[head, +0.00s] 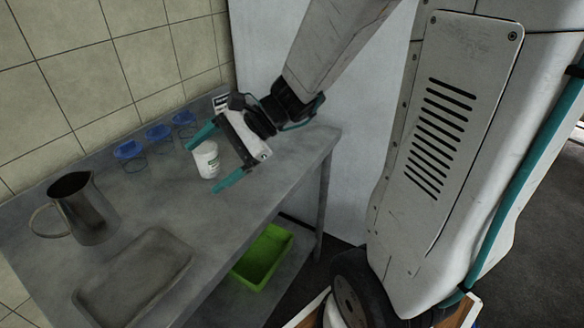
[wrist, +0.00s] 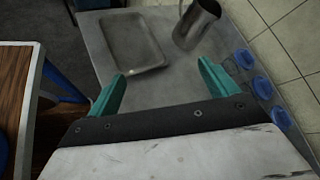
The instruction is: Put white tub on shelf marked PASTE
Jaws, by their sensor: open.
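The white tub (head: 207,160) stands upright on the grey metal table, with small unreadable print on its side. My gripper (head: 203,169) is open, with its teal fingers spread. In the head view the tub appears between the fingers, but I cannot tell its depth relative to them. I cannot make out a shelf marked PASTE.
A green bin (head: 262,258) sits below. A wooden surface (wrist: 14,95) lies left in the wrist view.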

